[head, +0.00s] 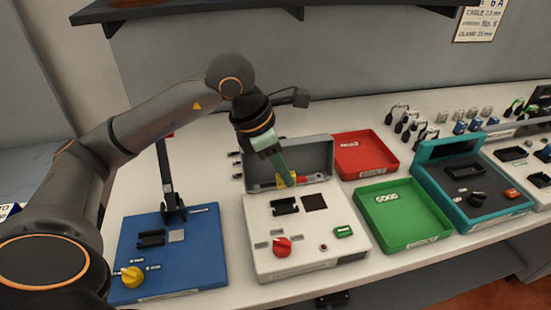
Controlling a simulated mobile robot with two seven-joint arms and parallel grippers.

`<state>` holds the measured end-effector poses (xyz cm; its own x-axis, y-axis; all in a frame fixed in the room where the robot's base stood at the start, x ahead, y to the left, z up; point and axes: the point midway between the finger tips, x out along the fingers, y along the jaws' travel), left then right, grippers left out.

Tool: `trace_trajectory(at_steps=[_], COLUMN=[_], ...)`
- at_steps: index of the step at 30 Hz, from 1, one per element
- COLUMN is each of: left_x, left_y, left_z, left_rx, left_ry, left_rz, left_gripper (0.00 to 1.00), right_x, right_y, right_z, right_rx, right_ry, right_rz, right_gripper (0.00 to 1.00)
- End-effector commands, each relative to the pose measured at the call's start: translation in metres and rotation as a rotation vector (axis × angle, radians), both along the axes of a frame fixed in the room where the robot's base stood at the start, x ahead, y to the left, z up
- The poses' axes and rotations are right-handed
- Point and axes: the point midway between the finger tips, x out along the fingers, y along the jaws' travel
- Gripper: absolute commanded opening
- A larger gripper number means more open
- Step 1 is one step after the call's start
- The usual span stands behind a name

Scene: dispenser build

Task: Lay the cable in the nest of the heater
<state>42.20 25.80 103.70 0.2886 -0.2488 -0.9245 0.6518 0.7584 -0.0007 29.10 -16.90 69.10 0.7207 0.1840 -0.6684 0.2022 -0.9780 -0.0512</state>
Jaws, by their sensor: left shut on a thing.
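My left gripper (287,181) is shut on a small piece with a red part (302,180), which looks like the cable; the fingers hide much of it. It is held in front of the open grey lid (309,152) of a white unit (262,236), apparently the heater. A black nest (285,205) on the unit's top lies just below and in front of the fingertips and looks empty. The gap between the piece and the unit is hard to judge. My right gripper is out of view.
A blue unit (205,261) with an upright black lever (168,180) stands left. A red tray (366,171) and an empty green tray (418,241) stand right, then a teal unit (442,205). Several cables (401,114) stand behind. A shelf (170,11) hangs above.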

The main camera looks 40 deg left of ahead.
Motion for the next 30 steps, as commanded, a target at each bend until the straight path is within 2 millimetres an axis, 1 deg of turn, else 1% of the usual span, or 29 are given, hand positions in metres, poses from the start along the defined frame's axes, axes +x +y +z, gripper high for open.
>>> trace_trajectory(at_steps=[8,16,21,24,30], left_x=[0.0,0.0,0.0,0.0,0.0], left_y=[-0.001,-0.001,-0.001,-0.001,-0.001], left_z=[-0.013,-0.036,-0.046,-0.047,-0.046], left_rx=[0.001,0.002,0.001,0.001,0.001], left_ry=[0.001,0.001,0.0,0.0,0.0], left_rz=[0.004,0.004,0.004,0.004,0.004], left_gripper=[0.0,0.0,0.0,0.0,0.0], right_x=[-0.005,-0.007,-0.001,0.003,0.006], right_y=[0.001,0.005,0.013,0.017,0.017], right_z=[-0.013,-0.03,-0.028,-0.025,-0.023], right_rx=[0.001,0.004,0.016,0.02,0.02], right_ry=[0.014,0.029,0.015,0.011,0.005], right_rz=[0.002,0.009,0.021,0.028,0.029], right_gripper=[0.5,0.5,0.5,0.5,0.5])
